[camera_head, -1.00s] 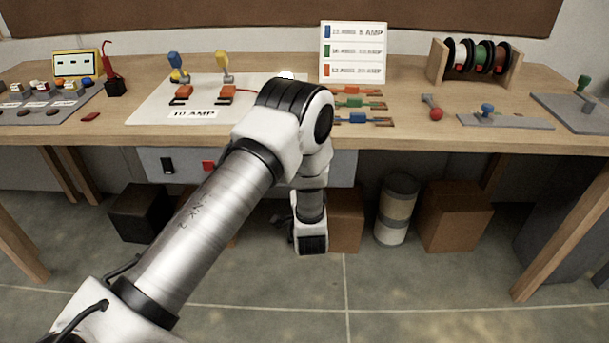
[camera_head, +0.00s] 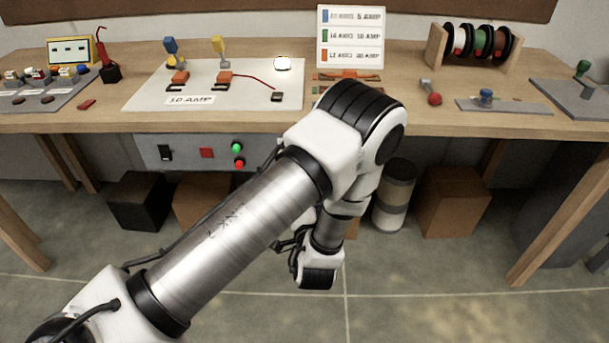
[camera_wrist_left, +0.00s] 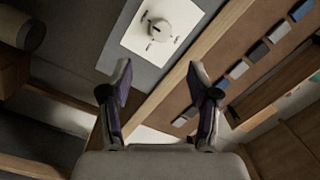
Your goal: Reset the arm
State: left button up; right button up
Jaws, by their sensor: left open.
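My left arm (camera_head: 240,215) comes in from the lower left in the head view, bent at the elbow in front of the workbench. Its forearm hangs down ahead of the bench's front edge. The left gripper is mostly hidden behind the wrist there. In the left wrist view my left gripper (camera_wrist_left: 158,70) has its two fingers spread apart with nothing between them. My right gripper is in neither view.
The workbench (camera_head: 60,118) carries a white board (camera_head: 135,98), an amp chart (camera_head: 350,38), a wire spool rack (camera_head: 435,46) and a red-ended tool (camera_head: 434,98). Boxes (camera_head: 452,200) and a drum (camera_head: 394,195) stand beneath. Floor in front is open. The wrist view shows a white panel with a knob (camera_wrist_left: 158,28).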

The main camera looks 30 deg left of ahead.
pick_arm(q)
jog(key=shift+s+d, duration=0.2)
jog(key=shift+s, duration=0.1)
jog(key=s+a+f+n+g+h+p, duration=0.1)
jog(key=s+f+g+h+p, duration=0.55)
jog(key=s+f, duration=0.5)
jog(key=s+d+f+n+g+h, duration=0.1)
jog(key=s+d+g+h, duration=0.1)
jog(key=s, duration=0.6)
jog(key=s+d+f+n+g+h, duration=0.2)
jog(key=s+d+g, duration=0.3)
jog(key=s, duration=0.3)
jog(key=shift+s+d+f+g+p, duration=0.2)
jog(key=shift+g+p, duration=0.1)
jog(key=shift+g, duration=0.15)
